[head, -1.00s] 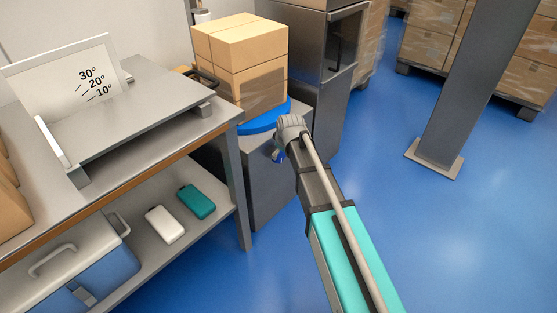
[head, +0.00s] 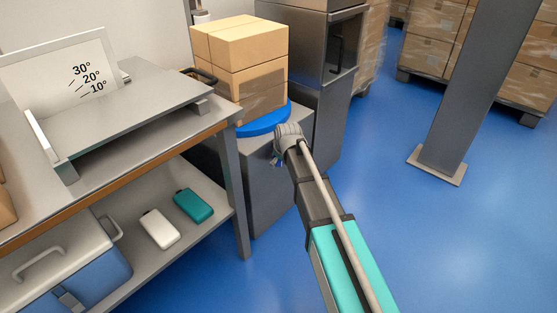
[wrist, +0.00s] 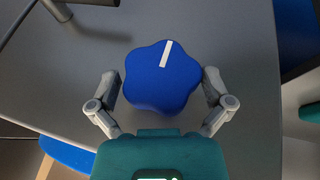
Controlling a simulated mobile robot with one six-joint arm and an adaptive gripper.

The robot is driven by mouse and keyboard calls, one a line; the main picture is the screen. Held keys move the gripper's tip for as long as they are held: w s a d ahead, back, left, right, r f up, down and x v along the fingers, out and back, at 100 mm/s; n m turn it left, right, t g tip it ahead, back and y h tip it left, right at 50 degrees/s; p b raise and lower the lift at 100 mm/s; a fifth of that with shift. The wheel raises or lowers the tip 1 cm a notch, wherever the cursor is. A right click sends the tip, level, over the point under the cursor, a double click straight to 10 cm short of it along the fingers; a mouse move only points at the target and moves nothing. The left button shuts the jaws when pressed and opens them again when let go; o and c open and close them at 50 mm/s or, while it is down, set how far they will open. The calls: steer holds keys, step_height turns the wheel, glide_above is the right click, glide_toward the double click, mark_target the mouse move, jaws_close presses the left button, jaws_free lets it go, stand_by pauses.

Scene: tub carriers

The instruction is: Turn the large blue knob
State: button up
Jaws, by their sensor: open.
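The large blue knob (wrist: 162,78) has a lobed rim and a white pointer line that leans slightly right of straight up in the wrist view. It sits on a grey surface (wrist: 245,60). My gripper (wrist: 162,84) is open, with one grey finger on the left of the knob and one on the right. The fingertips are close to its rim; I cannot tell whether they touch it. In the head view my gripper (head: 277,160) is at the grey cabinet (head: 265,190), and my wrist hides most of the knob.
Cartons (head: 245,60) stand on a blue round plate (head: 265,122) just behind my wrist. A workbench (head: 120,165) with an angle-marked ramp (head: 130,105) is on the left. A grey post (head: 465,100) stands on the right, with open blue floor before it.

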steer(key=c, duration=0.7)
steer(key=shift+a, duration=0.2)
steer(key=shift+c, duration=0.3)
steer(key=shift+d, duration=0.15)
steer(key=shift+s+f+t+h+b, duration=0.15)
steer(key=shift+t+h+b, duration=0.15)
steer(key=shift+t+b, duration=0.1)
steer(key=t+b, duration=0.1)
steer(key=t+h+b, duration=0.1)
steer(key=n+t+h+b, duration=0.1)
steer(key=b, duration=0.1)
steer(key=shift+s+f+t, duration=0.1)
steer(key=shift+f+t, duration=0.15)
steer(key=shift+t, duration=0.05)
steer(key=shift+d+n+t+h+b, duration=0.1)
steer(key=shift+n+t+h+b, duration=0.3)
steer(key=shift+t+h+b, duration=0.65)
steer(key=shift+r+t+b, duration=0.15)
steer(key=shift+t+b, duration=0.1)
steer(key=shift+b, duration=0.4)
